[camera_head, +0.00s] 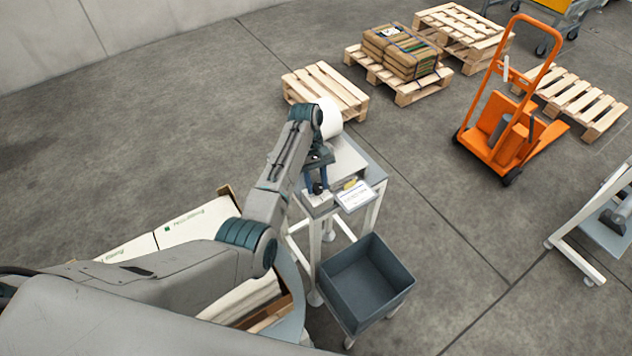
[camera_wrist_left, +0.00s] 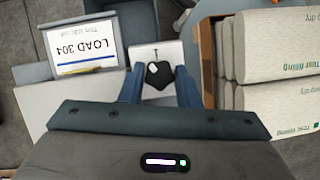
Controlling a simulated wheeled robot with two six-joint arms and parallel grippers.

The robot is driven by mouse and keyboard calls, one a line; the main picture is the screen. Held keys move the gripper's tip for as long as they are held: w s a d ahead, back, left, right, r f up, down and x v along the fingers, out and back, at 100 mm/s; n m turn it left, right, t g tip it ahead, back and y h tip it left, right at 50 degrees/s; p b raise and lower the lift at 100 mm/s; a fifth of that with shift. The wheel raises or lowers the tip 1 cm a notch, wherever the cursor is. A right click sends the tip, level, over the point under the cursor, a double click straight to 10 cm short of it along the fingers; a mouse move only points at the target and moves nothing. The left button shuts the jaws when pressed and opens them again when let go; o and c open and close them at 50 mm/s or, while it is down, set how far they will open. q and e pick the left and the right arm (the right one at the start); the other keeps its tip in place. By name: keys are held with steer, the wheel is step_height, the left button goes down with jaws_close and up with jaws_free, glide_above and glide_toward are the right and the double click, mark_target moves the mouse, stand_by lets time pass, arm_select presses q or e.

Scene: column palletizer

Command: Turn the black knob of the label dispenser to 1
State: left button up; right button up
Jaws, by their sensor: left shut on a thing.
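The label dispenser (camera_head: 345,160) is a grey unit on a small stand, with a white roll at its back and a printed label at its front. In the left wrist view its pale front plate (camera_wrist_left: 171,52) carries the black knob (camera_wrist_left: 159,75), which has a small white mark. My left gripper (camera_head: 317,188) reaches down to the front of the dispenser. In the left wrist view its blue fingers (camera_wrist_left: 158,88) stand on either side of the knob and are shut on it. My right gripper is not in view.
A label reading LOAD 304 (camera_wrist_left: 84,46) sticks out beside the knob. A dark grey bin (camera_head: 366,282) stands in front of the stand. White printed sacks (camera_head: 195,222) lie in a box at left. Pallets (camera_head: 325,90) and an orange hand truck (camera_head: 510,120) stand farther back.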

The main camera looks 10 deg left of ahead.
arm_select(q)
steer(key=m+y, duration=0.1)
steer(key=m, duration=0.1)
steer(key=m+y, duration=0.1)
steer(key=m, duration=0.1)
steer(key=shift+w+d+m+g, duration=0.1)
steer(key=shift+d+m+g, duration=0.05)
steer(key=shift+m+g, duration=0.2)
steer(key=shift+m, duration=0.65)
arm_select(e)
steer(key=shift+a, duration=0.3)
arm_select(q)
steer(key=shift+m+y, duration=0.3)
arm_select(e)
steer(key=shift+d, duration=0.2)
arm_select(q)
steer(key=o, duration=0.7)
steer(key=shift+r, duration=0.1)
